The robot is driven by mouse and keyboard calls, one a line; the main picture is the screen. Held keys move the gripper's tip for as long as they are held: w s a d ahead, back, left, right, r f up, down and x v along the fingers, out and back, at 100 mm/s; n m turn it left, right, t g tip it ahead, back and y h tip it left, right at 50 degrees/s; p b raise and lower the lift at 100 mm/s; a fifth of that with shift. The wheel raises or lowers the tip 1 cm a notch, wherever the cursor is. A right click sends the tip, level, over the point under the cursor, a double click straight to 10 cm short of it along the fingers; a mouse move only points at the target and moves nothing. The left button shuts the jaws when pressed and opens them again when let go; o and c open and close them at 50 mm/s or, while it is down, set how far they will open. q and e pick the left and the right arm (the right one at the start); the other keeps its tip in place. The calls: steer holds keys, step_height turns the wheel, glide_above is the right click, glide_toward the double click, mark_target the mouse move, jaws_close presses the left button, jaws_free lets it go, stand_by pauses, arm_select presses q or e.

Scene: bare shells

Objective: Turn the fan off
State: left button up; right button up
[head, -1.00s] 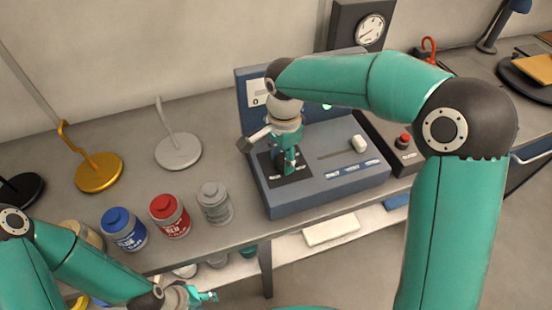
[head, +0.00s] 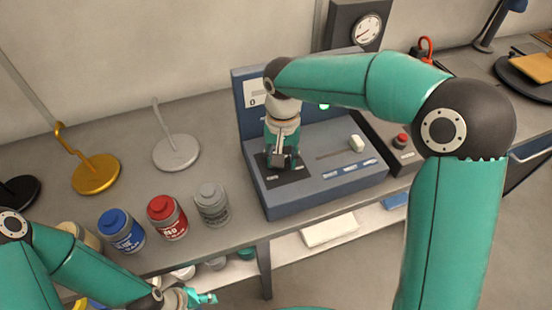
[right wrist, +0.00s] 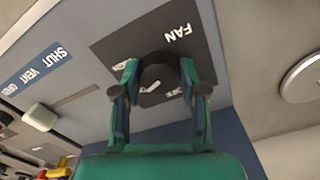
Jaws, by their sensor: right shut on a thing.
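The fan control is a dark round knob (right wrist: 158,72) on a black plate (right wrist: 112,50) lettered FAN, seen in the right wrist view. Smaller words beside the knob are partly hidden. My right gripper (right wrist: 160,80) is shut on the knob, one finger on each side. In the head view, the right gripper (head: 283,155) points down onto the plate of the blue-grey control panel (head: 310,195) and hides the knob. My left gripper (head: 207,298) is low at the left, away from the panel; its jaw opening is too small to tell.
The panel also has a pale slider (head: 356,143) and a lit green lamp (head: 323,106). A red button (head: 401,140) is on a box to its right. Blue (head: 121,232), red (head: 167,218) and grey (head: 212,205) jars stand left of the panel.

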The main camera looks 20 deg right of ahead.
steer(key=n, duration=0.3)
steer(key=shift+w+d+r+n, duration=0.15)
steer(key=shift+w+n, duration=0.1)
steer(key=shift+n, duration=0.15)
steer(key=n, duration=0.3)
steer(key=shift+n+p, duration=0.3)
steer(key=shift+p, duration=0.05)
steer(key=n+p, duration=0.1)
steer(key=n, duration=0.5)
steer(key=shift+n, duration=0.3)
steer(key=o, duration=1.2)
steer(key=shift+c, duration=0.2)
steer(key=shift+s, duration=0.1)
